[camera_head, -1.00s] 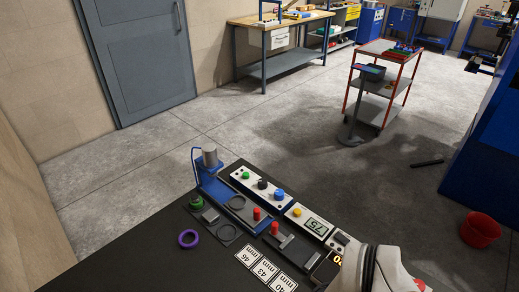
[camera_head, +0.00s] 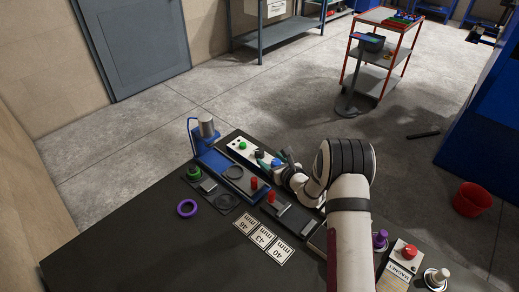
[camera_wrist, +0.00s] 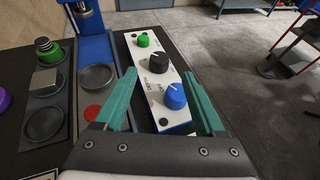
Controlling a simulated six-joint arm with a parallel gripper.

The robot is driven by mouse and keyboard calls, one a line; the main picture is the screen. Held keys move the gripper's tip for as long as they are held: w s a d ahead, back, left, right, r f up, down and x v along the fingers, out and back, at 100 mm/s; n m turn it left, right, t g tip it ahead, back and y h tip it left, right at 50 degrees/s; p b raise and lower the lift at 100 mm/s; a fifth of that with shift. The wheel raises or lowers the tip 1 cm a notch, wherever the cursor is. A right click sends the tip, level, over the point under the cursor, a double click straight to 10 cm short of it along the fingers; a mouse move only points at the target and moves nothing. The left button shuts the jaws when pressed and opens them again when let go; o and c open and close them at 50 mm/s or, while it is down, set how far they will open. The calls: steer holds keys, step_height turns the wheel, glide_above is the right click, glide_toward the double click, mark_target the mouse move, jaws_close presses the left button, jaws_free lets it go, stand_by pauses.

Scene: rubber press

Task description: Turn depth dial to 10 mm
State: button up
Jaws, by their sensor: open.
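A white control panel (camera_wrist: 145,70) carries a green knob (camera_wrist: 143,41), a black dial (camera_wrist: 160,62) and a blue dial (camera_wrist: 174,97), each dial with a white pointer line. In the head view my gripper (camera_head: 278,158) is at the right end of this panel (camera_head: 240,149) and partly hides the blue dial.
Beside the panel is a blue press base (camera_head: 222,172) with a metal cylinder (camera_head: 206,125). My arm hides part of the right side of the dark table.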

mark_target(259, 151)
steer(key=x, duration=0.9)
steer(key=shift+w+a, duration=0.15)
steer(key=shift+c, duration=0.2)
jaws_close()
